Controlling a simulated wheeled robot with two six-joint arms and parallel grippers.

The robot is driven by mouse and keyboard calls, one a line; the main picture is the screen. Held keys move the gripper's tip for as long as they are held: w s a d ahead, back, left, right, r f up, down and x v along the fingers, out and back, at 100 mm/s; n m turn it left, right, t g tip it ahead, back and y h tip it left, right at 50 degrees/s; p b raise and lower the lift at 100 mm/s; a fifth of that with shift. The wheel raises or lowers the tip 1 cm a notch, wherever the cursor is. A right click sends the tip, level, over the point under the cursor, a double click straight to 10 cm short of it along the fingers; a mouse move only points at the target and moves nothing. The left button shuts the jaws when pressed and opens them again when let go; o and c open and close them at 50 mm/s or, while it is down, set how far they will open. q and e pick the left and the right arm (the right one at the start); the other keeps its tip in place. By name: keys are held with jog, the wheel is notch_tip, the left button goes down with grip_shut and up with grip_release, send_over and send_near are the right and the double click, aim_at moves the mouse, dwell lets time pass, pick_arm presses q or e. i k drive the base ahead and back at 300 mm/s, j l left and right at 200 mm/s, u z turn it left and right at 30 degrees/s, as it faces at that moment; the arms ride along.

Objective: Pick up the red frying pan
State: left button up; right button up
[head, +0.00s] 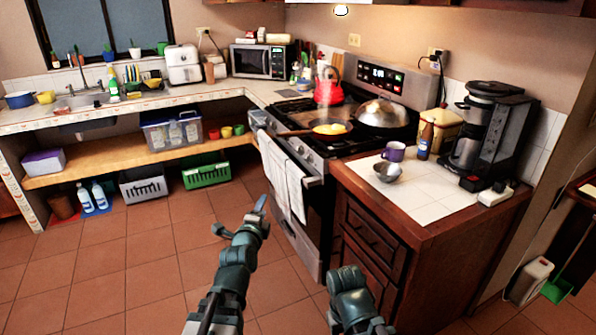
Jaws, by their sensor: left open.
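The frying pan (331,136) sits on the stove's front left area, with yellow food in it and its handle pointing left over the stove's edge. It looks orange-red and dark at this size. My left gripper (240,216) is open and empty, its two fingers spread apart. It is in front of the stove, lower than the pan and apart from it. My right arm's end (348,282) is low in front of the wooden cabinet. Its fingers cannot be made out.
A red kettle (328,92) stands behind the pan and a domed lid (381,113) is to its right. White towels (283,178) hang on the oven front. The tiled counter (432,193) holds a purple mug (394,152), a bowl (388,172) and a coffee maker (487,135).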

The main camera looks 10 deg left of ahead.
aim_at(323, 135)
jog(key=i+j+z, duration=0.2)
jog(key=i+j, duration=0.25)
jog(key=i+j+z, duration=0.25)
jog(key=i+j, duration=0.2)
jog(key=i+j+z, duration=0.2)
jog(key=i+j, duration=0.25)
jog(key=j, duration=0.1)
